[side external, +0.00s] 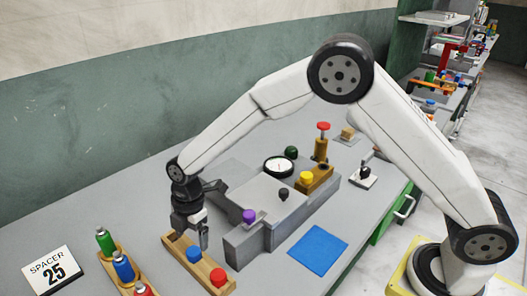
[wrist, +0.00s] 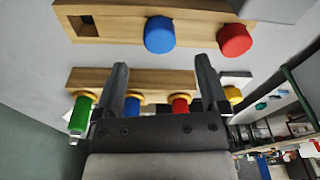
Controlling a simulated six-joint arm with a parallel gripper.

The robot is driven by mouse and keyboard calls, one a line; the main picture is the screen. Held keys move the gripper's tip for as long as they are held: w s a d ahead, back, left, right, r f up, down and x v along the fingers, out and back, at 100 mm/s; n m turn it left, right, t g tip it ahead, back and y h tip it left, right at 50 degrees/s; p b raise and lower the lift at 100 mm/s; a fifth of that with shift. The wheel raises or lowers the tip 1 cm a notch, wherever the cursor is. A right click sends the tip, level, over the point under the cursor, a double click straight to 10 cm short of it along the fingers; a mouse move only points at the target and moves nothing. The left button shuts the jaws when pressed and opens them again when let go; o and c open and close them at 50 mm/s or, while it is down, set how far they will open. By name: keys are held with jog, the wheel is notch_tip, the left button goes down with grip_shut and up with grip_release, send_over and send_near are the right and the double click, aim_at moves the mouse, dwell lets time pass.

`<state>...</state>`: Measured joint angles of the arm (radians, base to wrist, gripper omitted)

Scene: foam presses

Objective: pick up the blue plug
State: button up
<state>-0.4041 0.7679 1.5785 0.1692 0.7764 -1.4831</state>
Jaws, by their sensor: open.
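The blue plug (side external: 194,255) has a round blue head and stands in a wooden rack (side external: 231,287), with a red plug (side external: 218,277) beside it. In the wrist view the blue plug (wrist: 160,34) shows ahead of the fingertips, roughly centred between them, with the red plug (wrist: 235,40) to its right. My gripper (side external: 200,236) is close to the rack in the side view, near the blue plug and apart from it as far as I can tell. In the wrist view my gripper (wrist: 161,66) is open with nothing between its fingers.
The rack's left end has an empty hole (wrist: 160,22) or recess near the blue plug. A second wooden rack holds green (side external: 105,240), blue (side external: 123,266) and red bottles. A grey press fixture (side external: 245,245) with a purple knob (side external: 249,216) stands close right. A blue mat (side external: 318,247) lies flat.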

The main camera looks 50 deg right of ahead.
aim_at(193, 251)
jog(key=shift+a+f, duration=0.2)
jog(key=shift+f, duration=2)
grip_shut()
